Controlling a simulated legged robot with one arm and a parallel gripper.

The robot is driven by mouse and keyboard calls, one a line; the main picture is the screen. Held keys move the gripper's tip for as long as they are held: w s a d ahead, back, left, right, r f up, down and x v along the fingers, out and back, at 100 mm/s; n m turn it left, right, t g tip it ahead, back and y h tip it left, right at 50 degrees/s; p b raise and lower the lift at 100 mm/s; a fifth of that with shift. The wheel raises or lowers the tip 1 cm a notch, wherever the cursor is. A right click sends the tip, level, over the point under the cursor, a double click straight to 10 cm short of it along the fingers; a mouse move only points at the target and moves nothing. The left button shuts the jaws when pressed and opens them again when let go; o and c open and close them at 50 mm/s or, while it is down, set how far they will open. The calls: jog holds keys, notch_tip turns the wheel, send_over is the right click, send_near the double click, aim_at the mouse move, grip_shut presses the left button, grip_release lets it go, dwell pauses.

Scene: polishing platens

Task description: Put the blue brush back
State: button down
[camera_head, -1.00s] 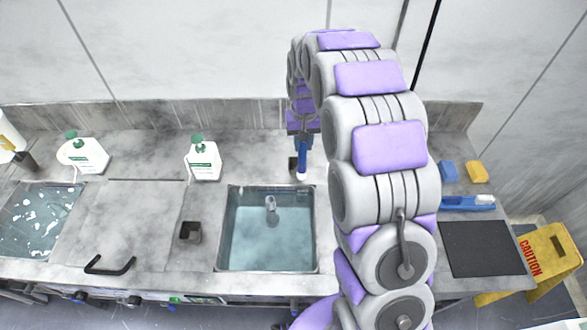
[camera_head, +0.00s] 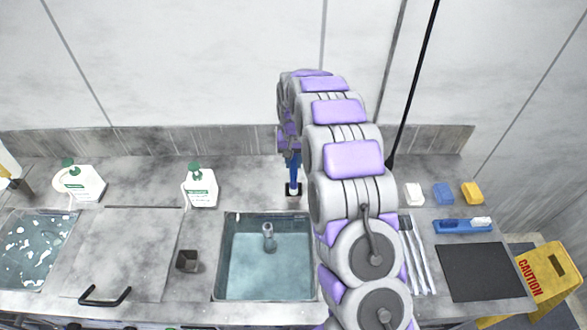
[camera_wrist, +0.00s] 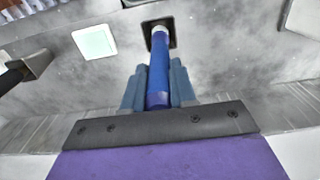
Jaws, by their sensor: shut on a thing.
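My gripper (camera_wrist: 158,92) is shut on the blue brush (camera_wrist: 159,65), with one finger on each side of its handle. In the head view the brush (camera_head: 294,173) hangs roughly upright from my gripper, its pale end down. That end is at a dark square holder (camera_head: 293,189) on the counter behind the sink's right side. In the wrist view the pale end overlaps the opening of the dark holder (camera_wrist: 172,38). I cannot tell how far inside it is. My arm hides most of my gripper in the head view.
A water-filled sink (camera_head: 265,285) lies in front of the holder. A second dark holder (camera_head: 187,261) stands left of it. A white bottle (camera_head: 200,188) stands behind. At right are another blue brush (camera_head: 462,226), sponges (camera_head: 443,193) and a black mat (camera_head: 485,272).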

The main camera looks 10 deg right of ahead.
aim_at(293, 167)
notch_tip(293, 167, down, 4)
jog(key=shift+r, duration=0.35)
jog(key=c, duration=0.9)
grip_release()
jog(key=shift+r, duration=0.1)
